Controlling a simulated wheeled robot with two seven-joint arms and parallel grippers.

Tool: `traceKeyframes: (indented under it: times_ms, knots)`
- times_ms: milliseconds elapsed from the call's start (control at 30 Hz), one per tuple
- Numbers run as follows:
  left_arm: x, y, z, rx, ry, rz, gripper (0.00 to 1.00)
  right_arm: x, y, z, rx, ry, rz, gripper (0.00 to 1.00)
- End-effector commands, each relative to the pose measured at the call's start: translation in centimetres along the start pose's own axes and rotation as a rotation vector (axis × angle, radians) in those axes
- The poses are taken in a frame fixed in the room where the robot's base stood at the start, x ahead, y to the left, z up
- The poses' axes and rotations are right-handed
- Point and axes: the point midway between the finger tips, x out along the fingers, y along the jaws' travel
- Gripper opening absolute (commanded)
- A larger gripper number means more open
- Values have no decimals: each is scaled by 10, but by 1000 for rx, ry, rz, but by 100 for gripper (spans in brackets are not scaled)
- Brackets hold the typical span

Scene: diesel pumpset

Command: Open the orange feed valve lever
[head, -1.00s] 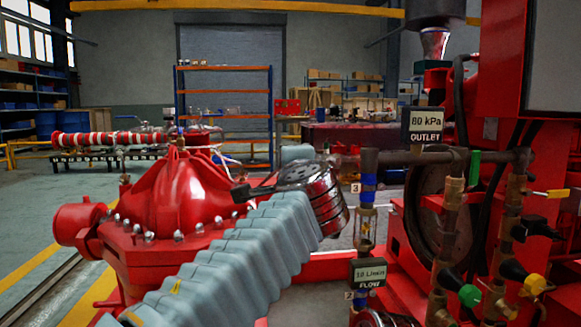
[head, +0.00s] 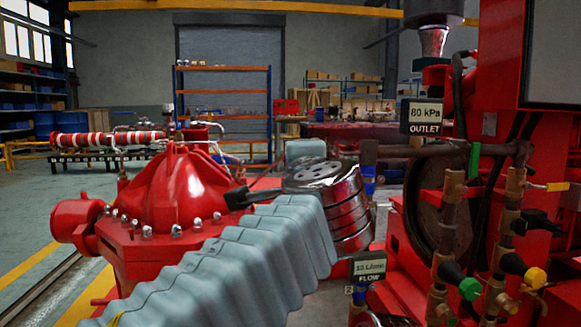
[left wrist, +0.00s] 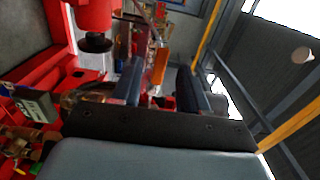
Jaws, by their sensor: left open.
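An orange lever (left wrist: 160,66) shows in the left wrist view, in the gap between the fingers of my left gripper (left wrist: 162,88). The gripper is open, and I see no contact between the fingers and the lever. The lever looks to lie beyond the fingertips, but the depth is hard to judge. My right gripper is not in view.
A red domed casing (head: 170,190) stands left of my arm. The outlet display (head: 421,116) and flow display (head: 368,267) stand near my wrist.

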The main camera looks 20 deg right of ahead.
Motion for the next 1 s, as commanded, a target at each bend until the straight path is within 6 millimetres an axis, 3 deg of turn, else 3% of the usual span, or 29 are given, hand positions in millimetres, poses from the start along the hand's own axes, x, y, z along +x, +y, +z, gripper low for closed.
traceKeyframes:
  times_ms: [100,333,1000]
  knots:
    - [-29,1,0,-1,3,0,44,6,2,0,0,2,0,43]
    - [-60,1,0,0,0,1,44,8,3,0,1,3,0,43]
    - [-64,0,0,0,-1,1,44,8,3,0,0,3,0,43]
